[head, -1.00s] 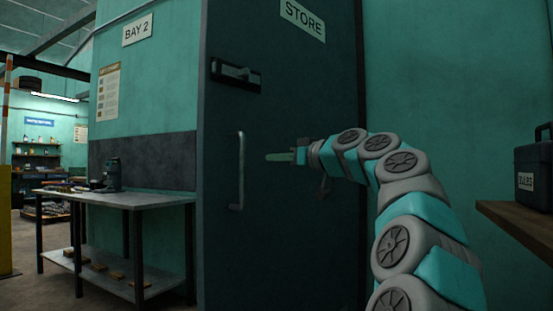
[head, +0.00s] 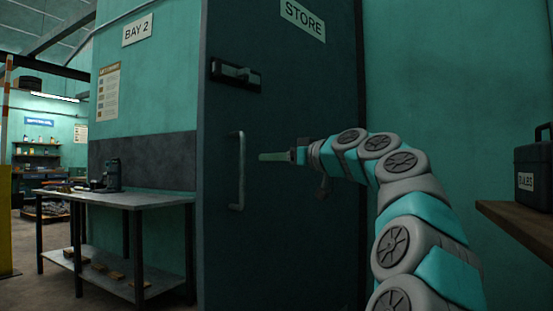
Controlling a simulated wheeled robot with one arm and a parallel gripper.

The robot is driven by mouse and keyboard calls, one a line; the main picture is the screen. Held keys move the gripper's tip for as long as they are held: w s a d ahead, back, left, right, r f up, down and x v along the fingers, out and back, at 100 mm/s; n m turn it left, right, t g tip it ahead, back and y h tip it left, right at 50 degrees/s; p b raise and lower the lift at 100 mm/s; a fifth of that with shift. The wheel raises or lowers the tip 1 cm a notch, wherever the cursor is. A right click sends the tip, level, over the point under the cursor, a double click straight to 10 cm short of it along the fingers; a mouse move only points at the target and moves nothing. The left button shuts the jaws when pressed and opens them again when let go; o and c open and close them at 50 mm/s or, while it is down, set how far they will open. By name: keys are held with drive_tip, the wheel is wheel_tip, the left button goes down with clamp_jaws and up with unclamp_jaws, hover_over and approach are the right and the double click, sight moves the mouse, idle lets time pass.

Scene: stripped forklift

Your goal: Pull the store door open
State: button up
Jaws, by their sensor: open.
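The dark store door (head: 290,250) stands in the middle of the head view, with a white STORE sign (head: 303,20) at its top. A pale vertical bar handle (head: 237,170) is fixed near its left edge. A dark latch plate with a lever (head: 235,75) sits above the handle. My gripper (head: 262,157) is open and empty.
A metal workbench (head: 135,199) with a dark machine (head: 112,175) on it stands left of the door. A wooden shelf (head: 515,226) with a dark case (head: 534,173) juts in at the right. Floor shows at the lower left.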

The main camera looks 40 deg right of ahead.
drive_tip(key=shift+s, duration=0.1)
drive_tip(key=s, duration=0.7)
drive_tip(key=shift+s+d, duration=0.3)
drive_tip(key=shift+d, duration=0.1)
drive_tip(key=shift+c, duration=0.2)
